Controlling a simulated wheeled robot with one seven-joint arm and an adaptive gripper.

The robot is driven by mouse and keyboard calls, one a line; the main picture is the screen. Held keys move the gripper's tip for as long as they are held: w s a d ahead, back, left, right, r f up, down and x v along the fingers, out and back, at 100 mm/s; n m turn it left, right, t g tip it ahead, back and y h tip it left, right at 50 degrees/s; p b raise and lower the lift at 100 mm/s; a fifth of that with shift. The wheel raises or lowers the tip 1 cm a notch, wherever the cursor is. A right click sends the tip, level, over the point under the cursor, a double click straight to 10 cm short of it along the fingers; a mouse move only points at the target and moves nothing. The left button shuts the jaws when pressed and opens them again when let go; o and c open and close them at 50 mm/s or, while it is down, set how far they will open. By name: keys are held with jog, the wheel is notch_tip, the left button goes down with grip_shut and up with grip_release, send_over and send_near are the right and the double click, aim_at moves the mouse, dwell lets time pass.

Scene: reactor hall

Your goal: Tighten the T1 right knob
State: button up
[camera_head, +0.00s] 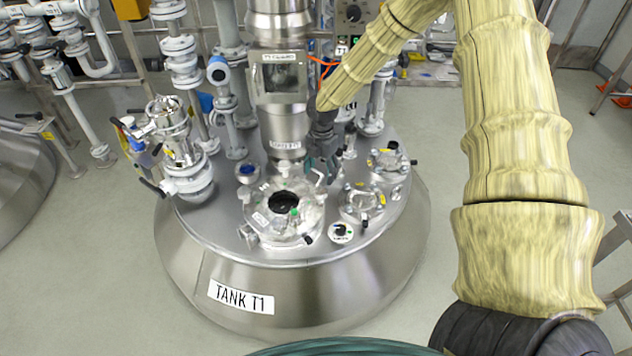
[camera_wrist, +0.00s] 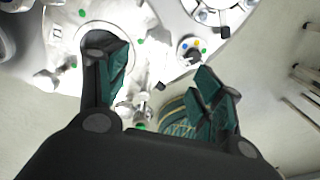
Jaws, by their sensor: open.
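Tank T1 (camera_head: 190,245) is a round steel vessel with a "TANK T1" label on its front. On its top is a round hatch (camera_head: 258,222) with a dark round opening and small fittings around its rim. A small black knob (camera_head: 308,240) sits at the hatch's right front edge; a small black knob (camera_wrist: 160,86) also shows in the wrist view, between my fingertips in the picture. I cannot tell for sure which knob is the T1 right knob. My gripper (camera_head: 320,168) hangs over the tank top behind the hatch. In the wrist view my gripper (camera_wrist: 160,90) is open and empty.
A steel column with a small window (camera_head: 279,78) rises behind the hatch. A valve assembly (camera_head: 180,150) stands at the left of the tank top. A round dial with coloured dots (camera_head: 341,232) and a clamped port (camera_head: 362,202) lie right of the hatch. Open floor (camera_head: 75,270) is left.

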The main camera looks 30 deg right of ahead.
aim_at(321, 190)
jog(key=shift+w+d+f, duration=0.1)
jog(key=shift+w+f, duration=0.1)
jog(key=shift+f, duration=1.45)
jog(key=shift+w+d+f, duration=0.15)
jog(key=shift+f, duration=1.55)
jog(key=shift+w+d+f, duration=0.1)
jog(key=shift+w+f, duration=0.1)
jog(key=shift+f, duration=1.45)
jog(key=c, duration=1)
